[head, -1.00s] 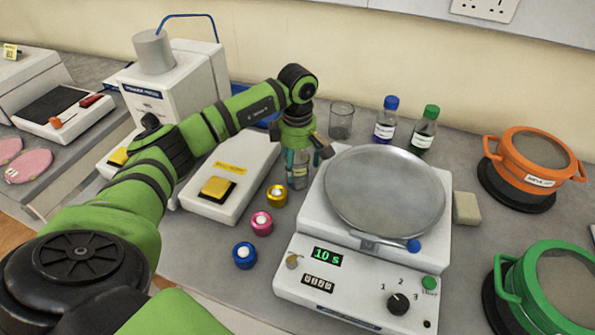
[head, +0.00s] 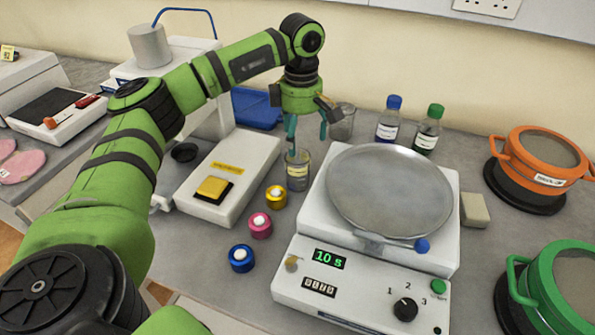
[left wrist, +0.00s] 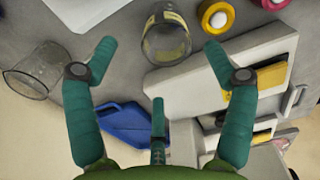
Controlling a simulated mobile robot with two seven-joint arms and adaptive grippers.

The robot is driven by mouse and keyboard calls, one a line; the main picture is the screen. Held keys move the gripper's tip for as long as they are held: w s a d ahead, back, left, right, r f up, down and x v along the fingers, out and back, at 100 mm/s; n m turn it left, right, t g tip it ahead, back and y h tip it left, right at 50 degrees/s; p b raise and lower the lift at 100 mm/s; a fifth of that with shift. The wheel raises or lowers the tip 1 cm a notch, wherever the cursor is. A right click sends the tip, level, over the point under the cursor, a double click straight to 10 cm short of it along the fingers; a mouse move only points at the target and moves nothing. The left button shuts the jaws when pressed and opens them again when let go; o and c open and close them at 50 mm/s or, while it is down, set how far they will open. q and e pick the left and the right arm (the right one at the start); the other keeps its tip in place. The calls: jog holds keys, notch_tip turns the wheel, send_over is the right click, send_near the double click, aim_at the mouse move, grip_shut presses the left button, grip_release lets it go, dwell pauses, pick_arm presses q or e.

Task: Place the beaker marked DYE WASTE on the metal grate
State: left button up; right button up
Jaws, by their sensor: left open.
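A small glass beaker (head: 298,172) with a pale yellowish label stands upright on the bench, right of the white box with the yellow pad. It also shows in the left wrist view (left wrist: 166,40); its label is too small to read. My left gripper (head: 305,138) is open and empty, its teal fingers pointing down above this beaker. In the left wrist view the spread fingertips (left wrist: 160,52) lie either side of the beaker, apart from it. No metal grate is clearly recognisable. My right gripper is not seen.
A white machine with a round metal pan (head: 390,190) stands close right of the beaker. Yellow (head: 276,196), pink (head: 260,225) and blue (head: 241,258) capped jars stand in front. Two bottles (head: 387,120) (head: 427,130) stand behind. Orange (head: 540,160) and green (head: 560,285) pots are at right.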

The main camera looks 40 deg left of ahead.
aim_at(297, 158)
pick_arm(q)
jog(key=f+p, duration=0.1)
jog(key=f, duration=0.1)
jog(key=f+p, duration=0.1)
jog(key=f, duration=0.1)
jog(key=f+p, duration=0.1)
jog(key=f, duration=0.1)
jog(key=shift+s+a+f, duration=0.1)
jog(key=shift+s+a, duration=0.1)
jog(key=shift+s, duration=0.2)
jog(key=shift+f, duration=0.25)
jog(key=shift+r, duration=0.1)
jog(key=c, duration=1.4)
